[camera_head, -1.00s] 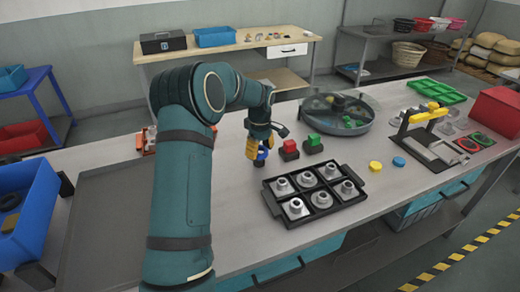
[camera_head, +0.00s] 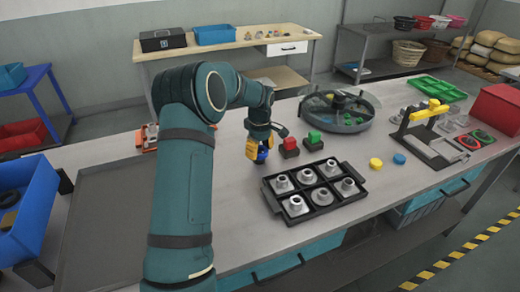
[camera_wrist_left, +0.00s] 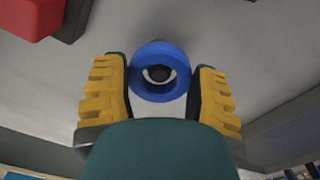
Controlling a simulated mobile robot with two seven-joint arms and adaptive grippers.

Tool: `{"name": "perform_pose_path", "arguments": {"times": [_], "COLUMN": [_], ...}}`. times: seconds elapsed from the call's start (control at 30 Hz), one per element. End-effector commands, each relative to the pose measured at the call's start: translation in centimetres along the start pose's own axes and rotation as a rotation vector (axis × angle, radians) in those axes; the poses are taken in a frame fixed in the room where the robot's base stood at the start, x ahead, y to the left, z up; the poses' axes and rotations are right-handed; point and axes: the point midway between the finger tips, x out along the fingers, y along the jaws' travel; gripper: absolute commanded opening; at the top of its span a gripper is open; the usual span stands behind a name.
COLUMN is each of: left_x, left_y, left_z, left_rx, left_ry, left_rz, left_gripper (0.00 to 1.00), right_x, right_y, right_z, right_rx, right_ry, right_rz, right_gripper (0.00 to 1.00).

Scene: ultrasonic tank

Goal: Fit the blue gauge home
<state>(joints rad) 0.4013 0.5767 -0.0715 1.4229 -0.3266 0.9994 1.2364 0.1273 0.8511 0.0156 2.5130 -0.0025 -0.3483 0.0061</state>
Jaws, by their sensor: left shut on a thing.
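My left gripper (camera_head: 258,151) is shut on the blue gauge (camera_head: 263,155), low above the bench behind the black tray. In the left wrist view the blue gauge (camera_wrist_left: 160,62) is a round ring with a dark central hole, between the yellow fingers of the left gripper (camera_wrist_left: 160,95). Its lower part is hidden, so I cannot tell whether it touches anything below. The red block (camera_wrist_left: 32,14) also shows in the left wrist view. My right gripper is not in view.
The black tray (camera_head: 268,199) holds several grey metal parts in its compartments. A round grey basin (camera_head: 357,126) stands behind the blocks. A blue bin (camera_head: 38,212) is at the left.

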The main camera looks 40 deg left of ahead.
Motion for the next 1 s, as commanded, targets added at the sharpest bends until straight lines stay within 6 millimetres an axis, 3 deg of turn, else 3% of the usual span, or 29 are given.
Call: {"name": "perform_pose_path", "arguments": {"times": [1.0], "left_x": [1.3], "left_y": [0.0], "left_z": [0.0], "left_rx": [0.001], "left_ry": [0.0], "left_rz": [0.001], "left_gripper": [0.17], "right_x": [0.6], "right_y": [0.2], "right_z": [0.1], "right_rx": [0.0], "right_ry": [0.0], "right_rz": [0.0], "right_gripper": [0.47]}}
